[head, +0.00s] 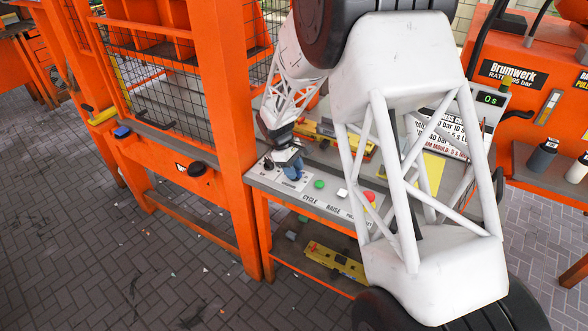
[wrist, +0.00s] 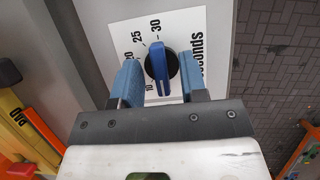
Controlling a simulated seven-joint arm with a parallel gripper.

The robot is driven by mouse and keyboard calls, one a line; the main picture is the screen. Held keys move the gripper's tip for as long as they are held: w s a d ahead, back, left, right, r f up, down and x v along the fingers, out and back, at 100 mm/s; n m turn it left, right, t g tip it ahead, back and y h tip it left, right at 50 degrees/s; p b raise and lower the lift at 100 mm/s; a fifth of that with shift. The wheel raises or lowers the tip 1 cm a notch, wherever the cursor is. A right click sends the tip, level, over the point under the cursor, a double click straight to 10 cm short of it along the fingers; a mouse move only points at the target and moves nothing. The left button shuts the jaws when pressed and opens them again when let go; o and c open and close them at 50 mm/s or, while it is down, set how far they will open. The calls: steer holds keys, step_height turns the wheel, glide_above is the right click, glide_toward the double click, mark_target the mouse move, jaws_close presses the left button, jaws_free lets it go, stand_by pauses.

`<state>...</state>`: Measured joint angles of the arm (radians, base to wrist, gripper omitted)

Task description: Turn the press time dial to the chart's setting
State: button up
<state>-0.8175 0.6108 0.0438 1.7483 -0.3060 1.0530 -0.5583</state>
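The press time dial (wrist: 159,68) is a blue bar knob on a black round base, in the middle of a white scale plate (wrist: 110,38) marked "seconds". The figures 25 and 30 read clearly at its far side; others are partly covered. A white line shows on the knob's near end. My gripper (wrist: 162,80) is open, with one blue finger on each side of the knob and gaps between. In the head view, my gripper (head: 292,170) is at the console's left end and hides the dial. The chart (head: 440,130) is partly hidden behind my arm; "10 bar 10 s" shows.
A green button (head: 319,184), a white button (head: 342,193) and a red button (head: 369,197) are right of the dial on the console (head: 300,203). A display (head: 490,99) reads "0 s". The orange press frame (head: 225,120) stands close on the left.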

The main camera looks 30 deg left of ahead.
steer(key=shift+c, duration=0.3)
jaws_close()
steer(key=shift+m, duration=0.4)
steer(key=m+g, duration=0.1)
steer(key=m, duration=0.2)
steer(key=m+g, duration=0.1)
steer(key=m, duration=0.2)
steer(key=shift+w+g+y, duration=0.15)
steer(key=shift+g+y, duration=0.15)
steer(key=shift+y, duration=0.1)
steer(key=m+g+y, duration=0.1)
steer(key=m, duration=0.2)
steer(key=shift+m, duration=0.4)
steer(key=shift+m+g+y, duration=0.3)
steer(key=shift+m+y, duration=0.3)
steer(key=shift+m, duration=1.2)
